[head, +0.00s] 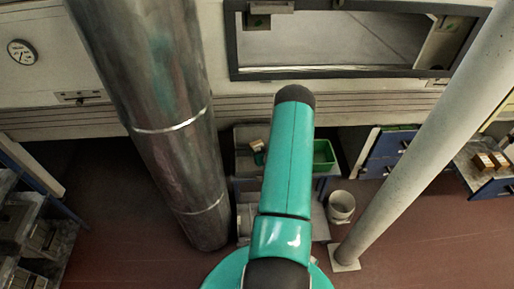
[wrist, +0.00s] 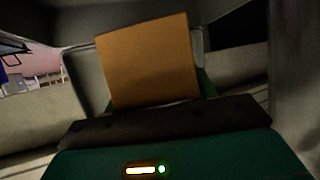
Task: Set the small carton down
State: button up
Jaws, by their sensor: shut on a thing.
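The small carton (wrist: 149,62), plain orange-brown, fills the middle of the wrist view, slightly tilted. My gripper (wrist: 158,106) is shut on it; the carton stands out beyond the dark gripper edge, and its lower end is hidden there. I cannot tell whether its far end touches anything. In the head view my teal arm hides most of the area where the gripper works. A small tan piece (head: 257,145) shows just left of the arm, over a grey bench; I cannot tell whether it is the held carton.
A green bin (head: 323,155) stands right of my arm, with a pale bucket (head: 341,206) on the floor nearby. A thick metal column (head: 165,120) and a pale slanted post (head: 430,130) flank the arm. Brown boxes (head: 490,161) lie on a blue drawer unit at right.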

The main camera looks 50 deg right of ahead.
jog(key=shift+f, duration=3.05)
jog(key=shift+f, duration=0.55)
